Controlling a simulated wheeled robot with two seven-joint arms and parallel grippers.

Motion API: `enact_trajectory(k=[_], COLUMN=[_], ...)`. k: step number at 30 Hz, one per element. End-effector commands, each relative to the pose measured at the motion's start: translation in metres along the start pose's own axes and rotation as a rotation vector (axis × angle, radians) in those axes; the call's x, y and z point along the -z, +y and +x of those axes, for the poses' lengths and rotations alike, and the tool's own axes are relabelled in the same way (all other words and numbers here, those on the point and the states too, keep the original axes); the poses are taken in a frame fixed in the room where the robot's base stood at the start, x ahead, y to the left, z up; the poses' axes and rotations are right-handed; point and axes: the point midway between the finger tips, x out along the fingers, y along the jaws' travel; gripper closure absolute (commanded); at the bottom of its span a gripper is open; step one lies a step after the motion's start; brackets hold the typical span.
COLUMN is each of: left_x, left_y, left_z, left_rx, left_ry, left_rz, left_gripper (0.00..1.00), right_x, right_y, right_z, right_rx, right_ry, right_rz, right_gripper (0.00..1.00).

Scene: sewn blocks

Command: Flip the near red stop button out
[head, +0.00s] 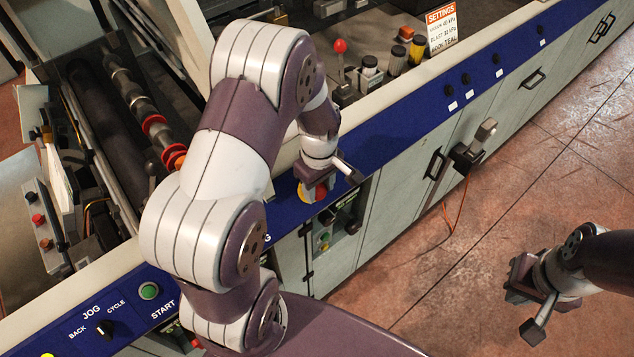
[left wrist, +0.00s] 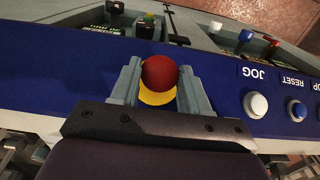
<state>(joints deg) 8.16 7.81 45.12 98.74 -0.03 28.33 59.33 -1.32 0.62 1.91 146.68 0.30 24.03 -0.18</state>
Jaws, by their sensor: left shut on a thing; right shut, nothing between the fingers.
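The red stop button (head: 307,193) sits on a yellow base on the blue panel strip of the machine's near side. In the left wrist view, the round red cap (left wrist: 159,72) shows between my two fingers, with the yellow base (left wrist: 157,97) below it. My left gripper (head: 314,187) comes down from above and is shut on the button; the gripper hides part of it in the head view. My right gripper (head: 520,280) is shut and empty, over the floor at the right, away from the machine.
The blue panel holds a green start button (head: 149,291) and a black jog knob (head: 104,329). A red-topped lever (head: 340,47), several small jars (head: 398,60) and a settings card (head: 441,27) stand on the machine behind the strip. The floor (head: 500,210) at right is mostly clear.

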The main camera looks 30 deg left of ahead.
Motion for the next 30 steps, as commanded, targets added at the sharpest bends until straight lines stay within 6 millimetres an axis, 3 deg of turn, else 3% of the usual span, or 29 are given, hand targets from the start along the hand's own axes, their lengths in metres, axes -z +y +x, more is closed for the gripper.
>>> enact_trajectory(k=[7,8,9,10,20,23,30], left_x=[-0.002,-0.002,-0.002,-0.002,-0.002,-0.002,-0.002], left_y=[0.000,0.000,0.000,0.000,0.001,0.001,0.001], left_z=[-0.003,-0.003,-0.003,-0.003,-0.007,-0.023,-0.088], left_rx=[0.000,-0.001,-0.001,-0.001,-0.003,-0.005,-0.006], left_ry=[0.000,0.000,0.000,0.000,0.001,0.002,0.004], left_rz=[-0.002,-0.002,-0.002,-0.001,-0.001,-0.001,-0.001], left_gripper=[1.00,0.48,0.35,0.29,0.29,0.29,0.29], right_x=[0.000,0.000,0.000,0.000,0.000,0.000,-0.002], right_y=[0.000,0.000,0.000,0.000,0.000,0.000,0.000], right_z=[-0.003,-0.003,-0.003,-0.003,-0.002,0.003,0.014], right_rx=[0.000,0.000,0.000,0.000,0.000,0.000,0.000], right_ry=[0.000,0.000,0.000,0.000,0.000,0.000,0.000], right_rz=[0.000,0.000,0.000,0.000,0.000,0.000,0.000], right_gripper=[1.00,1.00,1.00,1.00,1.00,1.00,1.00])
